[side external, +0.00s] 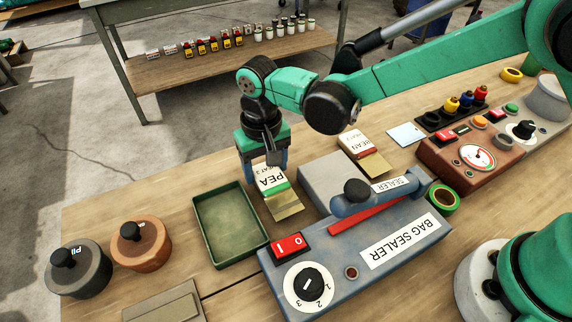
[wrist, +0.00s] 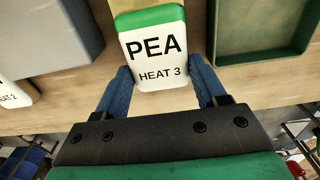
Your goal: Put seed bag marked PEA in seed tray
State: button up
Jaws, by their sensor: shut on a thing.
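The seed bag marked PEA (side external: 271,180) is white with a green band and a tan end, and its label also reads HEAT 3. My gripper (side external: 263,174) is shut on the PEA bag; in the wrist view the bag (wrist: 155,62) sits between the blue fingers (wrist: 162,95). The seed tray (side external: 228,228) is a green, shallow, empty rectangle just left of the bag. In the wrist view the tray (wrist: 262,58) shows at the upper right. I cannot tell whether the bag touches the table.
The blue-grey bag sealer (side external: 350,255) stands right of the bag, its handle (side external: 375,200) lying across. The bag marked BEAN (side external: 358,146) lies behind it. Two lidded pots, dark (side external: 77,270) and copper (side external: 141,245), stand left of the tray. A tan plate (side external: 165,305) lies in front.

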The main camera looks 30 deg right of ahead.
notch_tip(320, 180, up, 18)
jog(key=d+f, duration=0.1)
jog(key=d, duration=1.9)
notch_tip(320, 180, up, 2)
send_over(265, 169)
jog(key=shift+r, duration=0.15)
notch_tip(265, 169, down, 20)
jog(key=shift+r, duration=0.2)
